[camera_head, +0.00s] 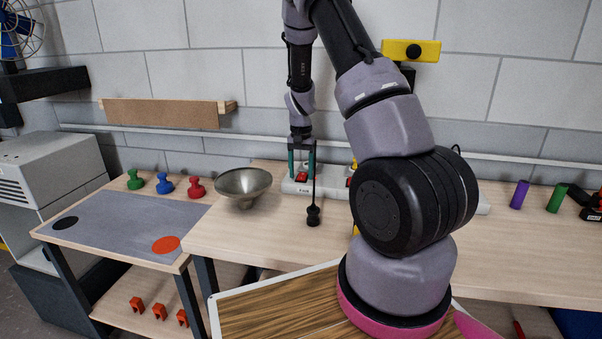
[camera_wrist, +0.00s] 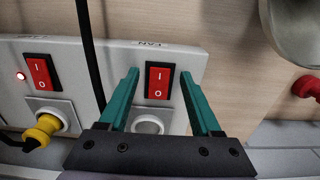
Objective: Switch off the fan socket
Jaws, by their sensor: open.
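The power strip (camera_head: 290,186) lies on the bench against the wall. In the wrist view, the red rocker switch (camera_wrist: 159,80) sits beside a label that reads FAN, with marks I and O. Its round socket (camera_wrist: 148,124) is partly covered by my gripper and no plug shows there. I cannot tell which side of the rocker is pressed, and no lit lamp shows beside it. My gripper (camera_wrist: 161,75) is open, its teal fingers on either side of the fan switch. In the head view my gripper (camera_head: 302,168) points down over the strip.
A neighbouring red switch (camera_wrist: 40,71) has a lit red lamp (camera_wrist: 21,76) and a yellow plug (camera_wrist: 42,130) below. A metal bowl (camera_head: 243,186) is left of the strip. A blue fan (camera_head: 15,40) stands upper left.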

